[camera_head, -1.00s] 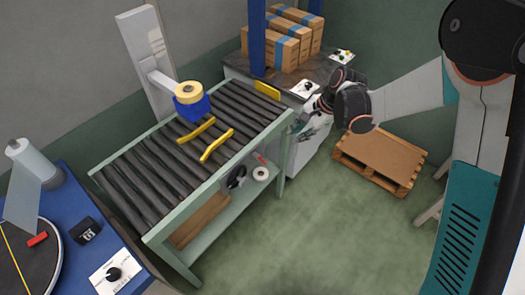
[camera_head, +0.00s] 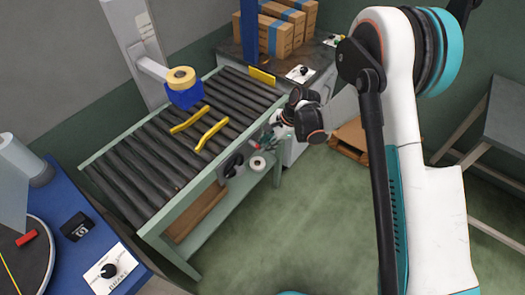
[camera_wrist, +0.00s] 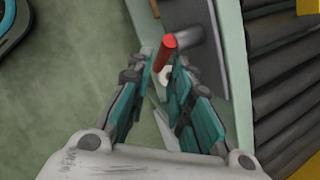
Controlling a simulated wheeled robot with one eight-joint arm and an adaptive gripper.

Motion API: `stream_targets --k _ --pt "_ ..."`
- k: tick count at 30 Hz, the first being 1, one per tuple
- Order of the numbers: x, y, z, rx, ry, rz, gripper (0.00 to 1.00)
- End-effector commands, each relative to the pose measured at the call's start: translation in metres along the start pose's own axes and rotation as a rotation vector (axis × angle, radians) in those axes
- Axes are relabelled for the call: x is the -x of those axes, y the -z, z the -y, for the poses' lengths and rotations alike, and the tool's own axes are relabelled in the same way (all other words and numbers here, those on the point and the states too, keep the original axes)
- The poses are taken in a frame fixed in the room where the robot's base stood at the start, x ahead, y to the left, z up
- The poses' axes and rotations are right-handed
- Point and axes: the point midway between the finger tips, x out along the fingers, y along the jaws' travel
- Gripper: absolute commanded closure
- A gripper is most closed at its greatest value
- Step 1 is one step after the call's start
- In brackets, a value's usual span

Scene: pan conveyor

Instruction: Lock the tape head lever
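The lever with a red handle (camera_wrist: 168,45) shows in the wrist view, with a grey shaft (camera_wrist: 198,32) to its right on a dark plate at the conveyor's side. My gripper (camera_wrist: 164,62) is open, with the red handle just beyond and between its two fingertips; I cannot tell whether they touch it. In the head view my gripper (camera_head: 264,139) is at the conveyor's right side and hides much of the lever. The blue tape head (camera_head: 185,96) with a yellow tape roll (camera_head: 180,77) hangs above the rollers.
The roller conveyor (camera_head: 135,165) has two yellow guide bars (camera_head: 212,135) on top. A white roll (camera_head: 258,163) is by its side.

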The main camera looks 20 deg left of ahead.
Motion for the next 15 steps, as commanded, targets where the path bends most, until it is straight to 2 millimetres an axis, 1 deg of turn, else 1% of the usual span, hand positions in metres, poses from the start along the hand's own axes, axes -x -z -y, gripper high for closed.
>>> stream_targets --k 1,6,10,15 --pt "-0.012 0.001 -0.001 0.001 0.0 0.0 0.8" --pt "-0.031 0.001 0.0 0.001 0.001 0.0 0.8" --pt "-0.037 0.0 0.0 0.001 0.001 0.0 0.8" --pt "-0.038 0.0 0.0 0.0 0.001 0.0 0.8"
